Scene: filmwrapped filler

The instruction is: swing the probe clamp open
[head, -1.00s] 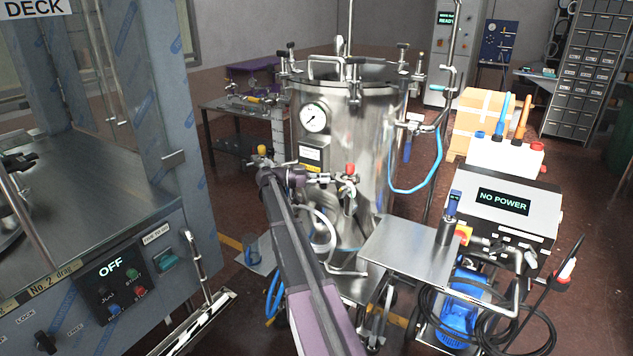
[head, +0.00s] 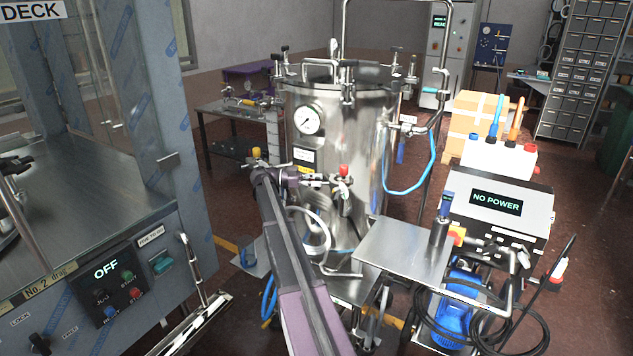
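A steel pressure vessel (head: 352,140) with a dial gauge and several lid clamps stands in the middle of the head view. I cannot tell for certain which fitting is the probe clamp. A small fitting with a blue handle (head: 400,150) sits on the vessel's right side, beside an upright pipe and a blue hose. My purple and grey arm reaches up from the bottom to the vessel's lower left front. My gripper (head: 264,176) is at its far end, near the yellow-knobbed and red-knobbed valves. Its fingers are too small and hidden to read, and I see no clear contact.
A grey machine (head: 180,225) reading OFF fills the left. At right, a cart carries a steel shelf (head: 405,246), a box reading NO POWER (head: 500,200) and coiled black cables. Cardboard boxes (head: 468,112) stand behind. Open red floor lies at far right.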

